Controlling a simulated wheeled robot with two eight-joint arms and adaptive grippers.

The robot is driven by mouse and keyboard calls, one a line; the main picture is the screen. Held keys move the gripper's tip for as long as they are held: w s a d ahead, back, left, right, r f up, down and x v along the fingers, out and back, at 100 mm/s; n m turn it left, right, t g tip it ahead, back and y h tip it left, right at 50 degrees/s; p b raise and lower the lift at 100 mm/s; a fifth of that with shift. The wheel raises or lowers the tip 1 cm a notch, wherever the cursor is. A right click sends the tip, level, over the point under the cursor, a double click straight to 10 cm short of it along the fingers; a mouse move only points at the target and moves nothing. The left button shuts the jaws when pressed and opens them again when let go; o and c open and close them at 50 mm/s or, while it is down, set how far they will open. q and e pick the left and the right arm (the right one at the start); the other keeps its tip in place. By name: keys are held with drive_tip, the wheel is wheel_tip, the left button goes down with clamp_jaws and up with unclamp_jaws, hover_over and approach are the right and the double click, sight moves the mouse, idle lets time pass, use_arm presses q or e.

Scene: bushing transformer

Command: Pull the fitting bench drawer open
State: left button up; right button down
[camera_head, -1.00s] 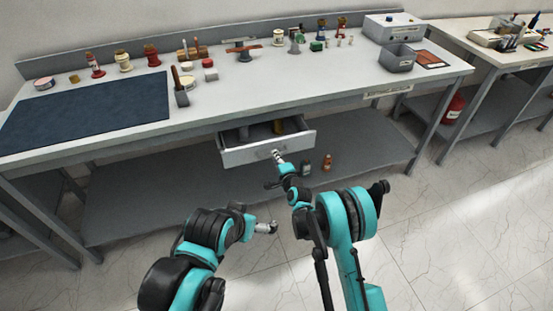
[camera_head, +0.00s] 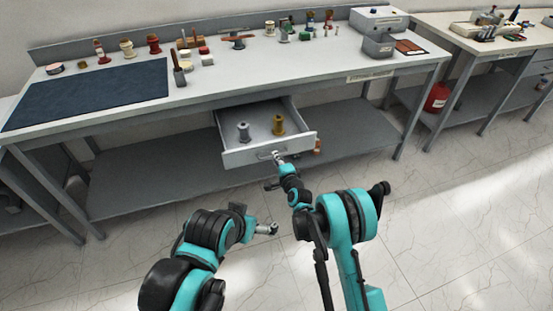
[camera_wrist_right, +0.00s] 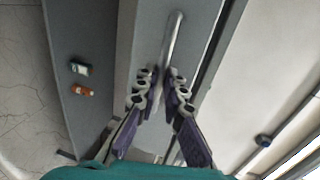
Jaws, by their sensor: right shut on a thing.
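The fitting bench drawer (camera_head: 248,155) stands pulled well out from under the benchtop in the head view. Inside it are a grey spool-shaped part (camera_head: 243,132) and a brass-coloured one (camera_head: 278,125). My right gripper (camera_head: 277,156) is at the drawer front and shut on its handle. In the right wrist view the fingers (camera_wrist_right: 163,75) close around the bar handle (camera_wrist_right: 174,35) on the grey drawer front. My left gripper (camera_head: 272,229) is low in front of the bench, away from the drawer, touching nothing; its fingers are too small to read.
The floor before the bench is clear.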

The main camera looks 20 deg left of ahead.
drive_tip(key=c, duration=1.6)
unclamp_jaws()
drive_tip(key=v, duration=0.7)
drive_tip(key=shift+s+d, duration=0.15)
drive_tip(key=shift+r, duration=0.15)
